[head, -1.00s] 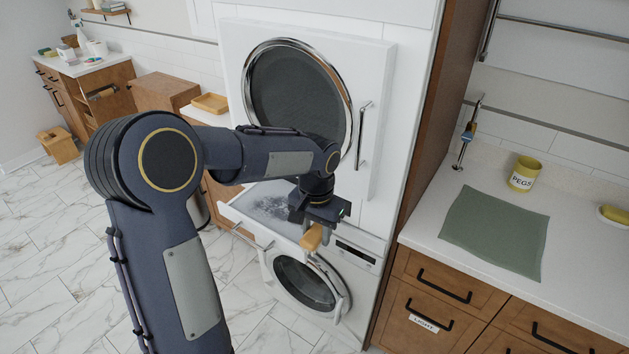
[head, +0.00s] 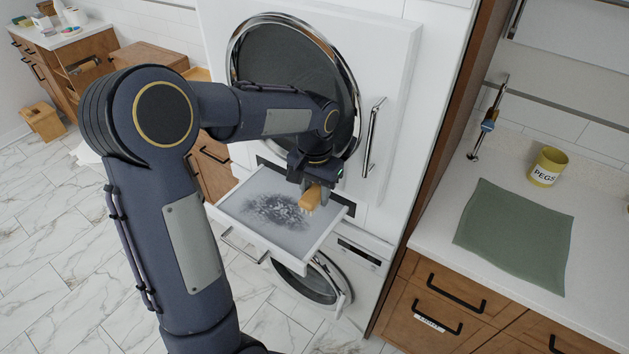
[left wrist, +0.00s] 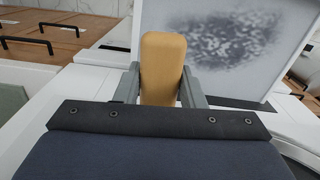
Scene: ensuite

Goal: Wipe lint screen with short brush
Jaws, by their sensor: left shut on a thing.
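The lint screen (head: 240,211) is a pale flat panel in a white pulled-out drawer (head: 289,258) of the white machine. A dark grey lint patch (head: 277,210) covers its middle; the patch also shows in the left wrist view (left wrist: 222,36). My left gripper (head: 318,190) is shut on the short wooden brush (head: 311,198), at the right rear part of the drawer. In the left wrist view the brush (left wrist: 162,65) stands between the two grey fingers. Its bristles are barely visible, and I cannot tell if they touch the screen. My right gripper is not in view.
A round dark door (head: 285,80) is above the drawer, with a vertical chrome handle (head: 373,137) on its right. A lower round door (head: 318,281) stands open beneath. The right counter holds a green cloth (head: 515,236) and a yellow pegs pot (head: 548,167).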

